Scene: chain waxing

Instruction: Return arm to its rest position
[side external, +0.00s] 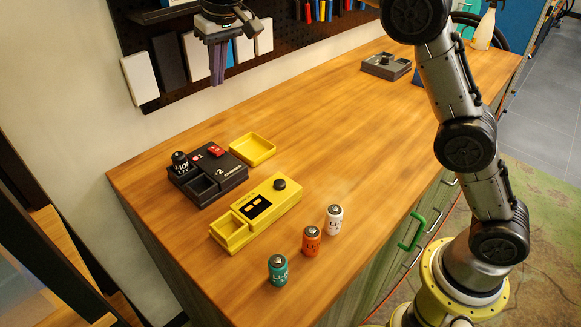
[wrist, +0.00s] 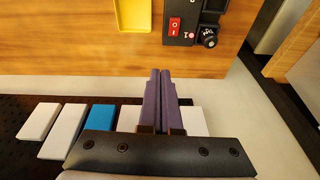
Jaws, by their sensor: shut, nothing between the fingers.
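My gripper (side external: 217,62) is high above the back of the wooden bench, in front of the pegboard in the side external view. Its two purple fingers are shut together with nothing between them. They also show in the wrist view (wrist: 160,75), pointing toward the bench's back edge. My gripper touches nothing that I can see.
The bench (side external: 330,130) holds a black charger (side external: 225,177), a yellow device (side external: 268,203), a yellow tray (side external: 252,149), and teal (side external: 278,270), orange (side external: 311,241) and white (side external: 334,219) batteries. The pegboard (side external: 290,38) is close behind my gripper. The bench's middle is clear.

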